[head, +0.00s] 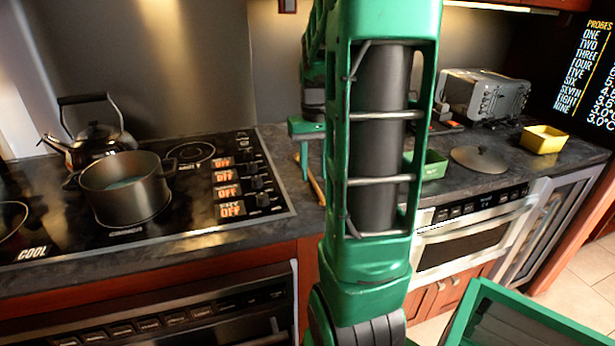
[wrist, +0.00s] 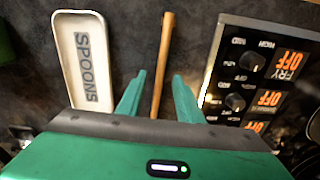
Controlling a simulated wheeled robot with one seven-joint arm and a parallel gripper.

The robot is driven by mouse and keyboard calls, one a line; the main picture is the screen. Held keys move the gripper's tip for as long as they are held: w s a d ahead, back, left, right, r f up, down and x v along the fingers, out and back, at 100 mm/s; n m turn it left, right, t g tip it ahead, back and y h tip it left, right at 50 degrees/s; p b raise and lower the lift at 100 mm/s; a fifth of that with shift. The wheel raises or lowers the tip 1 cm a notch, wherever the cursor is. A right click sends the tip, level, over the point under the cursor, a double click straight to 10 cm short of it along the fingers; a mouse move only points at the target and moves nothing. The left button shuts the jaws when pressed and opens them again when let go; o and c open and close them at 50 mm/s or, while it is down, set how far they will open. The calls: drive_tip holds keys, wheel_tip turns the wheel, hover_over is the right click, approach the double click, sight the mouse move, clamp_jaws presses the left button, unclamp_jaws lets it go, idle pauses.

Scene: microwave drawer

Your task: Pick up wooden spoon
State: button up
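The wooden spoon (wrist: 164,58) lies on the dark countertop (wrist: 120,40) in the wrist view; only its straight handle shows and its near end is hidden behind my gripper. My gripper (wrist: 157,85) is open, with one green finger on each side of the handle and a gap to both. I cannot tell how high the fingers are above the counter. In the head view a short piece of the spoon (head: 317,190) shows between my gripper's green finger and my arm, which hides most of the rest.
A white spoon rest marked SPOONS (wrist: 84,62) lies left of the handle in the wrist view. The stove's knob panel (wrist: 250,75) is close on the right. A pot (head: 126,188) and kettle (head: 97,138) stand on the cooktop. A green container (head: 432,165) sits right of my arm.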

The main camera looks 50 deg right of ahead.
drive_tip(key=shift+f, duration=1.05)
clamp_jaws()
drive_tip(key=shift+r, duration=0.2)
